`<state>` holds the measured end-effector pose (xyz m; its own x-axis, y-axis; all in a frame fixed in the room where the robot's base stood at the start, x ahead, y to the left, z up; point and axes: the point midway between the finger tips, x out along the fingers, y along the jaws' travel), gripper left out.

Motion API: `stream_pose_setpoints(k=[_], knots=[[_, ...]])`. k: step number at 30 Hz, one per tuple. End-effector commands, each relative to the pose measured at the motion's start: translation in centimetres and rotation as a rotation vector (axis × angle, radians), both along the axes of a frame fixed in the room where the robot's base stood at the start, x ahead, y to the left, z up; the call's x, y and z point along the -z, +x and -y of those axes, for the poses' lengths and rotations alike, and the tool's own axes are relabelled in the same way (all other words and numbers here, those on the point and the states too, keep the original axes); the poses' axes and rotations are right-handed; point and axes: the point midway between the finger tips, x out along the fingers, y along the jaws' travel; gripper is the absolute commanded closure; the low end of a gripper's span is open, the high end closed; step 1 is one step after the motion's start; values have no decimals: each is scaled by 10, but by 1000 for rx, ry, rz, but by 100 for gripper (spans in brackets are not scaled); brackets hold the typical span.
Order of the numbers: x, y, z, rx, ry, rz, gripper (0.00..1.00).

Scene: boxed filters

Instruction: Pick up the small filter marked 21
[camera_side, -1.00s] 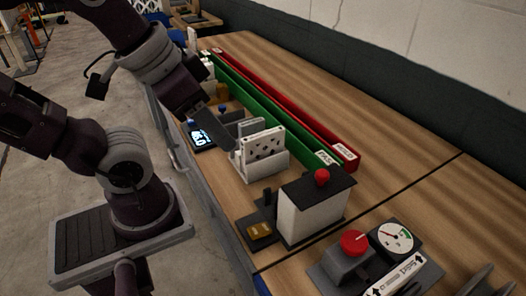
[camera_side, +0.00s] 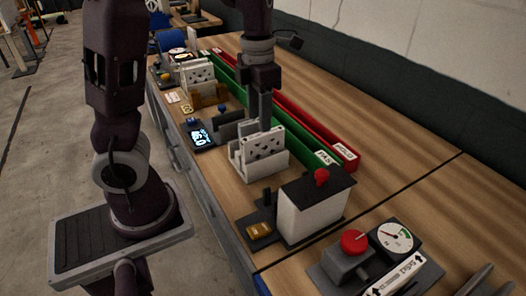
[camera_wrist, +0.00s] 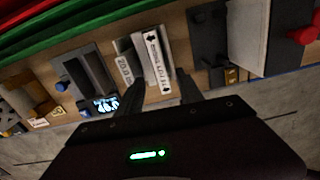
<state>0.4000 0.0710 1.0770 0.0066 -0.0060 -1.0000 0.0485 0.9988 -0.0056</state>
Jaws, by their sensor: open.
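A white perforated panel (camera_side: 264,145) stands upright in a white slotted holder (camera_side: 258,166) in the side view. More perforated panels (camera_side: 197,76) stand in a holder further back. I cannot read a 21 on any of them. My gripper (camera_side: 265,120) points down just behind the near panel, its tips partly hidden by it. In the wrist view my gripper (camera_wrist: 162,84) is open, with its fingers apart and nothing seen held between them. Ahead of the fingers are a white labelled edge (camera_wrist: 157,52) with arrows and a grey piece with a number label (camera_wrist: 124,67).
A green tray (camera_side: 235,88) marked PAS and a red tray (camera_side: 345,153) run along behind the holders. A display reading about 46.0 (camera_side: 200,136) lies left. A white box with a red knob (camera_side: 310,210) and a gauge (camera_side: 391,238) stand in front.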

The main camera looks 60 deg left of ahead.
Motion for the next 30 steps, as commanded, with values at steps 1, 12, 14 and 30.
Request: stream_pose_setpoints(k=[1,12,14,30], knots=[[4,1,-2,-36,5,-9,56],[64,4,0,-55,5,-12,56],[70,4,1,-54,5,-10,56],[72,5,1,-49,6,-7,100]])
